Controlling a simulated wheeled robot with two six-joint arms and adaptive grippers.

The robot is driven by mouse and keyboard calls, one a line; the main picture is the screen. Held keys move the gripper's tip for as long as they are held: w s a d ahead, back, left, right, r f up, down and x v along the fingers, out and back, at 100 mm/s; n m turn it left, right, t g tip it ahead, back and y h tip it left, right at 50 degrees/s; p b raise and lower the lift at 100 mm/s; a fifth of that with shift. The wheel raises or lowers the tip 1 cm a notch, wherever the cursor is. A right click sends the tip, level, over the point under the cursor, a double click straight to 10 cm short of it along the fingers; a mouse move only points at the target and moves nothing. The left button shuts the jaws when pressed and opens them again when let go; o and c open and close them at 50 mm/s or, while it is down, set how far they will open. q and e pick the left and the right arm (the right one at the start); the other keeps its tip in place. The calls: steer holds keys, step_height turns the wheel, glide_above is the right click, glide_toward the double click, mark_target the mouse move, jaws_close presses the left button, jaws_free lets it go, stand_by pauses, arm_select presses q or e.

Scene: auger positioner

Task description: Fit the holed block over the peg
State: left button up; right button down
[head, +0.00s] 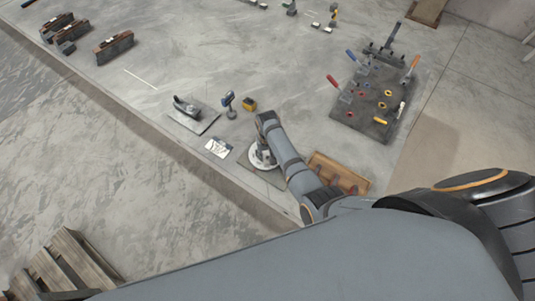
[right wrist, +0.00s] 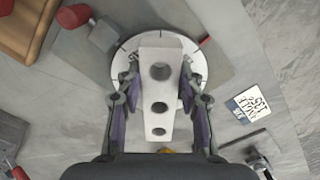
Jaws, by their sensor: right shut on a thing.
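In the right wrist view a pale tapered block (right wrist: 160,92) with three holes lies between the fingers of my right gripper (right wrist: 160,75). The gripper is shut on it, with a finger along each long side. The block is over a round white disc (right wrist: 190,45) with dark tick marks, and covers its middle. I cannot tell its height above the disc. The peg cannot be made out. In the head view my right arm reaches over the disc (head: 256,160) and hides the fingers and the block. My left gripper is not in view.
A wooden tray (head: 338,172) with red items stands right of the disc. A printed card (head: 218,148), a plate with a dark tool (head: 187,108) and a yellow item (head: 249,103) lie nearby. A board of coloured-handled tools (head: 375,100) is further right.

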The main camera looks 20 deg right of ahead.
steer(key=shift+r, duration=0.15)
stand_by(0.6)
steer(key=shift+f+b, duration=0.65)
steer(key=shift+f, duration=0.85)
steer(key=c, duration=1.1)
jaws_free()
steer(key=o, duration=0.3)
steer(key=shift+o, duration=0.2)
steer(key=shift+s, duration=0.15)
step_height(320, 180, up, 8)
steer(key=shift+f, duration=0.25)
